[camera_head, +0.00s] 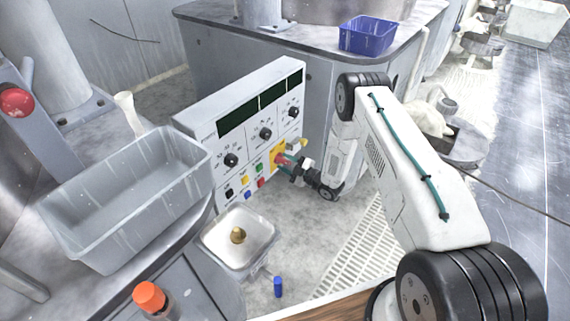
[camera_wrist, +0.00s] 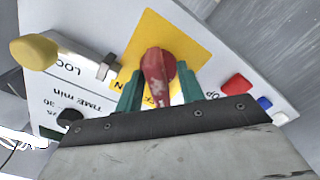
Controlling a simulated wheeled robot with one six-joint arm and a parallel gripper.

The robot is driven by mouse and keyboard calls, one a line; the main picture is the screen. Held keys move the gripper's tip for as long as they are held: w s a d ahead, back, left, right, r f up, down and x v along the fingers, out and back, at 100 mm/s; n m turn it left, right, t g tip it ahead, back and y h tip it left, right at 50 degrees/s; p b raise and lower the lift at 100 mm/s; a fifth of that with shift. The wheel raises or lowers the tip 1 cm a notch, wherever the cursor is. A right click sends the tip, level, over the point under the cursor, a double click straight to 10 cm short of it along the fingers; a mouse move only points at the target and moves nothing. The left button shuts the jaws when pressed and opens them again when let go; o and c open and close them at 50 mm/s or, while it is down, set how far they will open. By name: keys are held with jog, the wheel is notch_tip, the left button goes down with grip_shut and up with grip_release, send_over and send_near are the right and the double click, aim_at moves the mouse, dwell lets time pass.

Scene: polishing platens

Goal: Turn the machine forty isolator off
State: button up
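The isolator is a red rotary handle (camera_wrist: 156,72) on a yellow plate (camera_wrist: 190,38), on the front of a white control panel. In the wrist view the handle's grip runs up and down the picture, and lettering on the plate is partly covered. The yellow plate also shows in the head view (camera_head: 276,154). My gripper (camera_wrist: 159,84) has its two teal fingers on either side of the red handle, with a small gap seen on the right side. It looks open around the handle. In the head view my gripper (camera_head: 290,164) reaches the panel from the right.
The control panel (camera_head: 212,127) carries black knobs and coloured buttons. A yellow-headed part (camera_wrist: 35,52) sticks out beside the isolator. A grey tray (camera_head: 130,195), a small pan (camera_head: 215,235) and an orange-capped bottle (camera_head: 149,296) stand nearby. A blue bin (camera_head: 368,36) sits behind.

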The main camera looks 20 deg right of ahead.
jog(key=v, duration=0.7)
jog(key=shift+s+d, duration=0.25)
jog(key=shift+s, duration=0.05)
